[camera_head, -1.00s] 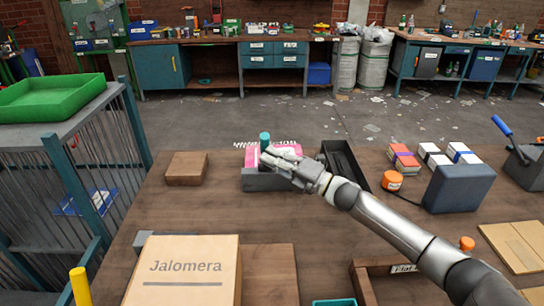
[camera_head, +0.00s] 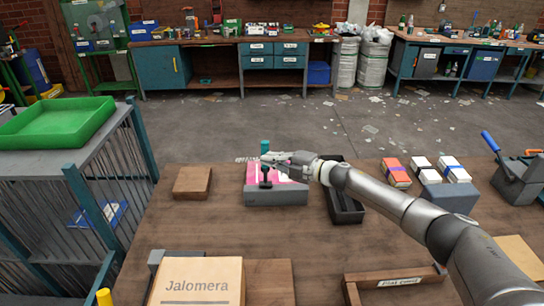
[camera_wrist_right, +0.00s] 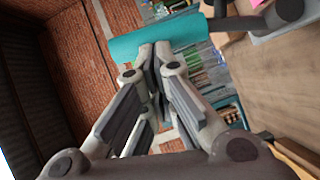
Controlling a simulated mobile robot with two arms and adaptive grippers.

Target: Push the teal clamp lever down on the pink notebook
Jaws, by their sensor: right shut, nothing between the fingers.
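The teal clamp lever handle (camera_head: 265,147) stands upright behind my right fingertips in the head view. It is a large teal cylinder (camera_wrist_right: 155,38) across the fingertips in the right wrist view. My right gripper (camera_head: 269,159) is shut and empty, its tips close to the handle; I cannot tell if they touch. The pink notebook (camera_head: 283,179) lies at the dark grey clamp base (camera_head: 277,197), partly hidden by the gripper. A dark clamp post with a pad (camera_head: 265,174) stands over the notebook. My left gripper is not in view.
A wooden block (camera_head: 192,182) lies left of the clamp, and a long black tray (camera_head: 347,207) right of it. A cardboard box (camera_head: 196,283) is at the front. Bare tabletop lies in front of the clamp.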

